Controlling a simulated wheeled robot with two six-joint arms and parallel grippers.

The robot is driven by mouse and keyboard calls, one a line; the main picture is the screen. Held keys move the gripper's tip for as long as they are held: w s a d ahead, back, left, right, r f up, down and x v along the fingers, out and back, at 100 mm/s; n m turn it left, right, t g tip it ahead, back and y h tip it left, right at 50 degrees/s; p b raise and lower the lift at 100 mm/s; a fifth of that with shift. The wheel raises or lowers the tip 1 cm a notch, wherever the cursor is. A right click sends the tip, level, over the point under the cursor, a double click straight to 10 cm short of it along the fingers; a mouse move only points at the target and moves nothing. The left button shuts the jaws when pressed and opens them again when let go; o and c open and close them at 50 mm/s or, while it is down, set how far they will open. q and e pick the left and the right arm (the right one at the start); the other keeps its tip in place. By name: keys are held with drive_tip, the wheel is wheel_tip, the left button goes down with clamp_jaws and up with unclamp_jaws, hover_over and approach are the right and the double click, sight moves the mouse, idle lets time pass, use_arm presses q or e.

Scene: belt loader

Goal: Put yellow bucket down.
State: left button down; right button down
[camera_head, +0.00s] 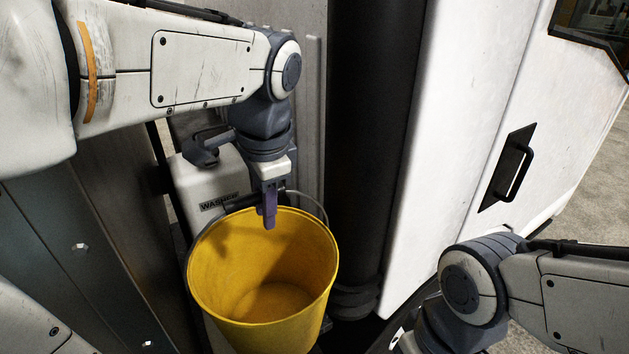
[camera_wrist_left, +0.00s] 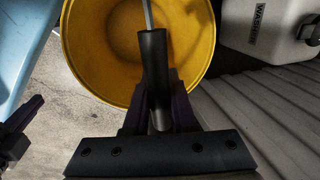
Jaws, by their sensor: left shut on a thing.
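The yellow bucket (camera_head: 262,265) hangs upright below my left gripper (camera_head: 268,205) in the head view, its open top facing up and its inside empty. The left gripper is shut on the bucket's handle, near the back rim. In the left wrist view, the dark handle grip (camera_wrist_left: 153,75) lies between the fingers of the left gripper (camera_wrist_left: 157,105), with the yellow bucket (camera_wrist_left: 100,50) beyond it. The bucket's base is hidden, so I cannot tell whether it touches anything. My right arm shows at the lower right of the head view, but its fingers are out of view.
A thick black column (camera_head: 375,130) and a white panel with a black handle (camera_head: 508,168) stand to the right. Bare floor (camera_wrist_left: 75,120) shows left of the bucket.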

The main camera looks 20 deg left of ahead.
use_arm(q)
drive_tip(key=p, duration=0.3)
hover_over(263, 237)
wheel_tip(263, 237, down, 5)
drive_tip(key=f, duration=0.4)
drive_tip(key=shift+s+d+f, duration=0.1)
drive_tip(key=shift+s+d, duration=0.15)
drive_tip(key=shift+d, duration=0.1)
drive_tip(key=shift+f, duration=0.1)
drive_tip(key=shift+s+f, duration=0.2)
drive_tip(key=shift+f, duration=0.55)
drive_tip(key=c, duration=0.7)
unclamp_jaws()
drive_tip(key=shift+c, duration=0.2)
drive_tip(key=shift+r, duration=0.1)
drive_tip(key=shift+w, duration=0.1)
